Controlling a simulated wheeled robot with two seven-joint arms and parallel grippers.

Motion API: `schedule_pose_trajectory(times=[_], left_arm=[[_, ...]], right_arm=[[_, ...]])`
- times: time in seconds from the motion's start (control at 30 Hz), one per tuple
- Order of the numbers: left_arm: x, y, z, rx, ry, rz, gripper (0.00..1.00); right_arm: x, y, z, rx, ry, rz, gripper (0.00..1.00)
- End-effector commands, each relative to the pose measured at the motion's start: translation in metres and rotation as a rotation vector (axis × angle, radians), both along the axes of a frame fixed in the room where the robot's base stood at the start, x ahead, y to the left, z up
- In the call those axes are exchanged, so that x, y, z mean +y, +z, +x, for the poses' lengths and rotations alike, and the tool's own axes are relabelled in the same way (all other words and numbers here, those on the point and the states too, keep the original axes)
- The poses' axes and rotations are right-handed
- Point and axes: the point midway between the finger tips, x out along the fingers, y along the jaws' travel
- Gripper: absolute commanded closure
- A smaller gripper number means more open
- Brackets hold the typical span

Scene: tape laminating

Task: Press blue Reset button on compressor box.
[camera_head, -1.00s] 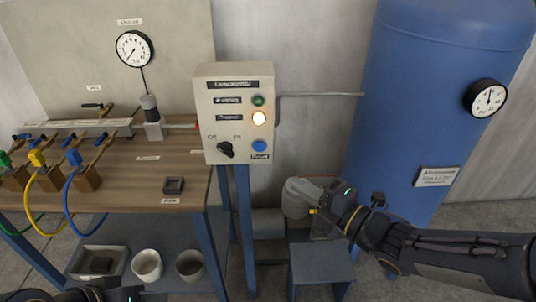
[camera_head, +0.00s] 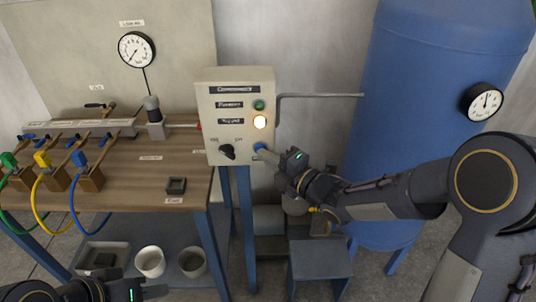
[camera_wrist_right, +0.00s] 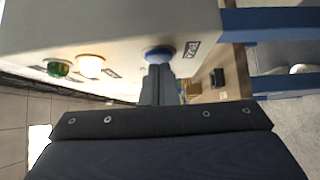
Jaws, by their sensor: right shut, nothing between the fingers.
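The compressor box (camera_head: 234,88) is a beige panel on a blue post, with a green lamp, a lit yellow-white lamp, a black rotary knob (camera_head: 227,151) and a blue Reset button (camera_head: 258,146) at its lower right. My right gripper (camera_head: 262,151) is shut and empty, its fingertips at the blue button and partly covering it. In the right wrist view the shut fingers (camera_wrist_right: 158,78) reach the blue button (camera_wrist_right: 159,53) and appear to touch it; how far it is pressed I cannot tell. My left gripper (camera_head: 140,292) is at the bottom left, far from the box; its fingers are not clear.
A wooden bench (camera_head: 135,180) with valves and coloured hoses stands left of the box. A blue tank (camera_head: 430,90) with a gauge (camera_head: 482,101) stands to the right, behind my right arm. A grey pipe (camera_head: 320,95) joins box and tank. A grey stool-like stand (camera_head: 320,260) is below.

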Motion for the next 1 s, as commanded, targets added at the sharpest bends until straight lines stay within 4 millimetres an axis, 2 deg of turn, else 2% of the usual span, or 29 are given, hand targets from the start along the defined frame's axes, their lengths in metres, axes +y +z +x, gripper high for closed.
schedule_pose_trajectory(times=[0.3, 0.57, 1.0], left_arm=[[0.000, -0.001, 0.000, 0.000, 0.000, 0.000, 0.64], [0.000, -0.026, 0.000, 0.000, 0.000, 0.000, 0.64], [0.000, -0.025, 0.000, 0.000, 0.000, 0.000, 0.64]], right_arm=[[-0.001, -0.001, 0.001, -0.001, -0.001, 0.001, 1.00], [-0.002, -0.003, 0.019, -0.004, -0.004, 0.002, 1.00], [-0.003, 0.000, 0.023, -0.001, -0.012, 0.002, 1.00]])
